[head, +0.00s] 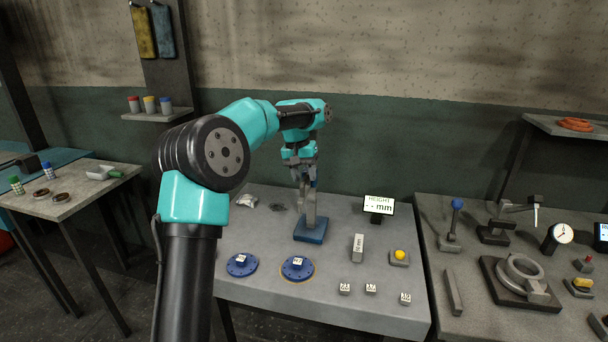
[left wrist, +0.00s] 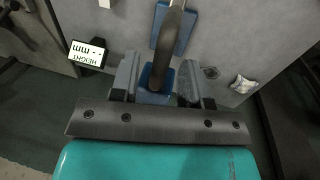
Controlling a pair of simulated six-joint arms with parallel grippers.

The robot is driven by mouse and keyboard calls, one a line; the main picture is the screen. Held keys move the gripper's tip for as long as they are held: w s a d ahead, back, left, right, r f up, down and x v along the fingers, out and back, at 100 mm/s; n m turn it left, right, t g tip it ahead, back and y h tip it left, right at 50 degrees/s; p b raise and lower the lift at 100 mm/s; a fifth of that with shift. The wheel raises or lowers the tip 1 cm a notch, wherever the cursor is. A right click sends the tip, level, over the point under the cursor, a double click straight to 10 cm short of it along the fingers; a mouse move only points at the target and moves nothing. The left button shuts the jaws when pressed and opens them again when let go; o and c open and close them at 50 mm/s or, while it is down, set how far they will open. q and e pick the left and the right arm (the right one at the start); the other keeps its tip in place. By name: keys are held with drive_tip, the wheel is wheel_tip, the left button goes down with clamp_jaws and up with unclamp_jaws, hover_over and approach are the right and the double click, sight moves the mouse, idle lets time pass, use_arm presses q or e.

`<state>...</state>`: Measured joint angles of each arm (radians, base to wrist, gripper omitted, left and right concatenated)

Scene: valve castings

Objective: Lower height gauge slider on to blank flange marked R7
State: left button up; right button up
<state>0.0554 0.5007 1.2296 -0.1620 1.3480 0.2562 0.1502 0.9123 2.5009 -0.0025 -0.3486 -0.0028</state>
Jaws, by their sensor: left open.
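The height gauge stands on a blue base (head: 311,231) at the back of the middle table, with a grey upright (head: 311,208). My left gripper (head: 304,184) is at the upper part of the gauge, pointing down. In the left wrist view my left gripper (left wrist: 160,72) is open, its fingers either side of a dark upright and a blue part (left wrist: 149,84), with gaps visible. I cannot tell which part is the slider. Two blue flanges, one at left (head: 242,265) and one at right (head: 297,268), lie in front with small white labels, too small to read surely.
A height display (head: 379,205) reads dashes and mm. A grey block (head: 358,248), a yellow button (head: 399,257) and small marked cubes (head: 370,288) stand right of the flanges. A crumpled pale item (head: 247,200) lies back left. The right table (head: 470,310) holds fixtures and a dial.

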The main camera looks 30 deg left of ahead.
use_arm(q)
drive_tip(key=shift+c, duration=0.4)
clamp_jaws()
